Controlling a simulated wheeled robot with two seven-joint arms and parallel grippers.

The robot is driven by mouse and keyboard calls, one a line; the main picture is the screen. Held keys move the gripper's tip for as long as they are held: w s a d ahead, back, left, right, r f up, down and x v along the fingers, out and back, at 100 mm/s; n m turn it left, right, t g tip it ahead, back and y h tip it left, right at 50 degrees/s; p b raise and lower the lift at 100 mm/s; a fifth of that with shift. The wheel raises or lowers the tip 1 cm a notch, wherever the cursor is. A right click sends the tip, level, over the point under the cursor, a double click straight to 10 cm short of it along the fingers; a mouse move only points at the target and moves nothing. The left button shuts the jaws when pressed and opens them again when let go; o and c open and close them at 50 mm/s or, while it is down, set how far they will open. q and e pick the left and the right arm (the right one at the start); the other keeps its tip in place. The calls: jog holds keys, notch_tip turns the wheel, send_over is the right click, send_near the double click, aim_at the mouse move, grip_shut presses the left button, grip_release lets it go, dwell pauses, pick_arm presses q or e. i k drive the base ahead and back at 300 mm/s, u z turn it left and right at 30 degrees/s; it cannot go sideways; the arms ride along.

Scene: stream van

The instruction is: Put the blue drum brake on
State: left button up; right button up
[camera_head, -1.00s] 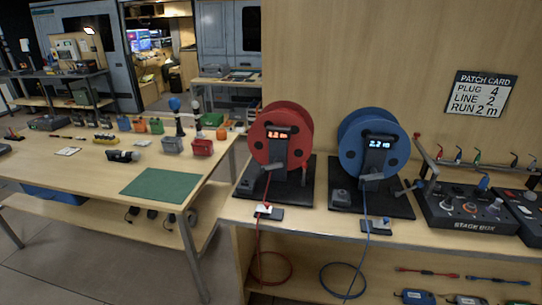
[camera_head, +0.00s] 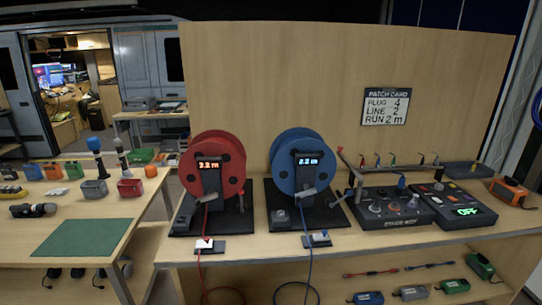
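The blue drum (camera_head: 299,160) stands upright on a black base plate (camera_head: 338,221) on the bench, right of the red drum (camera_head: 214,165). Its stand carries a small display that seems to read 2.2 m. A grey lever (camera_head: 312,192) shows low on its stand, and a crank handle (camera_head: 337,198) sticks out at its right. Which part is the brake, and how it is set, I cannot tell. A blue cable (camera_head: 310,265) runs down from the drum past a small cable guide (camera_head: 317,239) at the bench edge. Neither of my grippers is in view.
A stage box (camera_head: 392,208) with knobs and a device reading OFF (camera_head: 467,211) stand to the right. A patch card (camera_head: 390,106) hangs on the back panel. A table with a green mat (camera_head: 84,238) is at the left. Connector boxes lie on the lower shelf.

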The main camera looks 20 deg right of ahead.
aim_at(350, 192)
jog(key=z, duration=1.35)
jog(key=k, duration=0.65)
jog(key=u, duration=0.7)
jog(key=i, duration=1.05)
jog(key=u, duration=0.05)
